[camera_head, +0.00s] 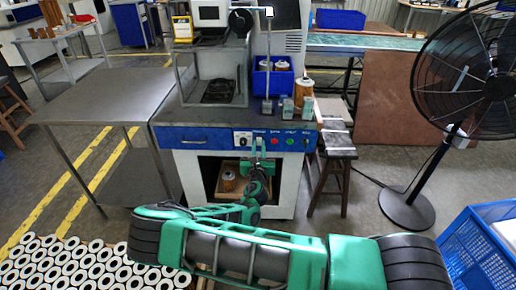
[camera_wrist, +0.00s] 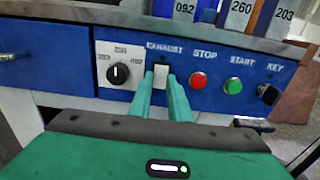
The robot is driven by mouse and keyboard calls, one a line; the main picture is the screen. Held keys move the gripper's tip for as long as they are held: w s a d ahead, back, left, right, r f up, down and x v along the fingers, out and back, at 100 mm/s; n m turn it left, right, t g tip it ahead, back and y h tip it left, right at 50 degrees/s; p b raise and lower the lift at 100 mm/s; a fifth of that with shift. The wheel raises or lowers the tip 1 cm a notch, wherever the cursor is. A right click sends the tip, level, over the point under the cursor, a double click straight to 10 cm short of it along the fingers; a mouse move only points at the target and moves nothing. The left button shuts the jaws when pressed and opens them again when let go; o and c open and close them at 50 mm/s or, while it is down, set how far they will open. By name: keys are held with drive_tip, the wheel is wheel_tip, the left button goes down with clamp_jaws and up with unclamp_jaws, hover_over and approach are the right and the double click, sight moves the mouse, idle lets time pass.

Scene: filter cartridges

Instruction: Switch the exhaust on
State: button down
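The exhaust switch (camera_wrist: 161,76) is a small rocker, dark at the top and white below, under the word EXHAUST on the blue panel (camera_wrist: 70,62) in the wrist view. My gripper (camera_wrist: 160,81) points at the panel with its two green fingers a narrow gap apart. The switch shows in that gap, with one finger on each side; I cannot tell whether they touch it. Nothing is held. In the head view my gripper (camera_head: 260,141) is at the panel front and hides the switch area.
Right of the switch are a red STOP button (camera_wrist: 198,81), a green START button (camera_wrist: 233,86) and a key switch (camera_wrist: 268,94). A rotary dial (camera_wrist: 119,73) is at its left. In the head view a fan (camera_head: 480,85) and a blue crate (camera_head: 480,250) stand at the right.

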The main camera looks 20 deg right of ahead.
drive_tip(key=shift+f, duration=0.1)
drive_tip(key=shift+w+f+t+h, duration=0.1)
drive_tip(key=shift+f+t+h, duration=0.1)
drive_tip(key=shift+t, duration=0.45)
drive_tip(key=shift+f+t+h, duration=0.1)
drive_tip(key=shift+t+h, duration=0.1)
drive_tip(key=shift+t, duration=0.45)
drive_tip(key=shift+a, duration=0.1)
drive_tip(key=c, duration=1.6)
unclamp_jaws()
drive_tip(key=shift+c, duration=0.2)
drive_tip(key=v, duration=1)
drive_tip(key=shift+s+f, duration=0.25)
drive_tip(key=shift+s, duration=0.1)
drive_tip(key=shift+a, duration=0.1)
